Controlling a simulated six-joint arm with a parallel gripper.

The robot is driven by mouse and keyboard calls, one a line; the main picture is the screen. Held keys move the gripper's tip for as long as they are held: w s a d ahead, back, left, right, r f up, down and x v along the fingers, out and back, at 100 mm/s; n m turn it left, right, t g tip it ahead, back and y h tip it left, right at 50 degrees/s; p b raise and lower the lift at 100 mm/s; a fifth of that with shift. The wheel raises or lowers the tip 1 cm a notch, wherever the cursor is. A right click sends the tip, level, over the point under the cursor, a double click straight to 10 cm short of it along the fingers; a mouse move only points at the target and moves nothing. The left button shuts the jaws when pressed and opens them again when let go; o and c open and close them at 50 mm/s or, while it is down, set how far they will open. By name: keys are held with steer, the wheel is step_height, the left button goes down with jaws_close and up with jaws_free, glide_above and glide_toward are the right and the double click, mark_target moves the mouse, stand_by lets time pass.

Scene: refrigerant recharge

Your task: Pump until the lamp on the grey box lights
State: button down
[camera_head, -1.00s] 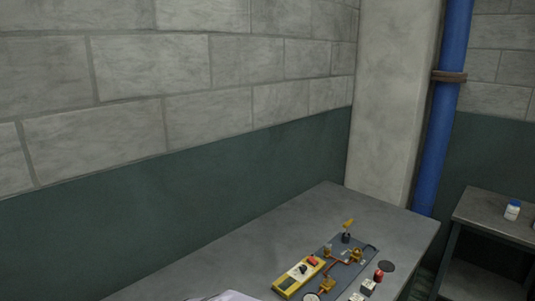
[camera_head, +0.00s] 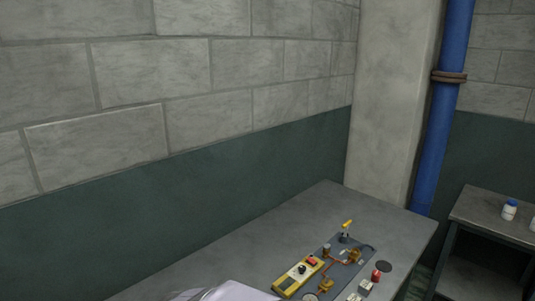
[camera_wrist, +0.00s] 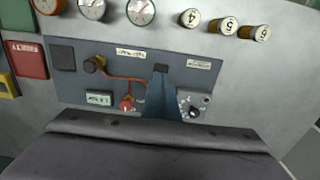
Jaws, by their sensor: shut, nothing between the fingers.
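A dark base panel (camera_head: 345,264) on the bench carries copper piping and brass fittings. At its far end a yellow lever (camera_head: 347,225) stands tilted on a dark post; I take it for the pump. A small grey box (camera_head: 365,287) sits near the panel's right edge. In the wrist view a grey box (camera_wrist: 191,106) with a black knob is right of my gripper; no lit lamp can be made out. My gripper (camera_wrist: 161,70) is shut and empty over the panel, hiding its middle. A red knob (camera_wrist: 127,103) is left of it.
A yellow case (camera_head: 297,277) lies along the panel's left side. Gauges (camera_wrist: 141,11) and numbered cylinders (camera_wrist: 223,25) stand beyond the panel. A red tray (camera_wrist: 27,60) marked FAULTY is at left. The bench (camera_head: 305,215) is bare behind the panel.

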steer(key=shift+f+b, duration=0.3)
steer(key=shift+f, duration=0.3)
steer(key=shift+f+b, duration=1.05)
steer(key=shift+f, duration=0.65)
steer(key=shift+r+p, duration=2.2)
steer(key=shift+r, duration=0.3)
steer(key=shift+f, duration=0.15)
